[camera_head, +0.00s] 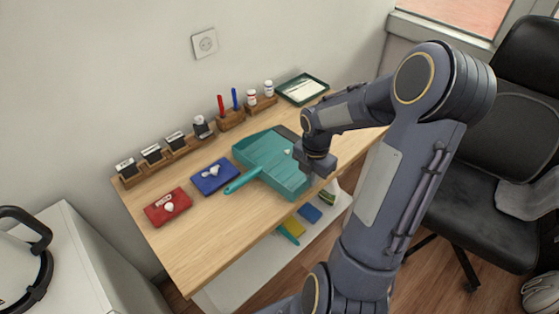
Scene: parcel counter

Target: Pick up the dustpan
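A teal dustpan (265,153) lies on the wooden table, its handle (243,181) pointing to the lower left. My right gripper (314,170) is over the dustpan's right side, and my arm and gripper hide part of that side. The fingertips do not show clearly, so I cannot tell whether they are open or touch the dustpan. My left gripper is not in view.
A red pad (167,207) and a blue pad (214,177) lie left of the dustpan. Stamps and pens stand in wooden holders (163,160) along the wall. A green-rimmed tray (302,89) lies at the back. The table's front left is clear. A black chair (495,130) stands right.

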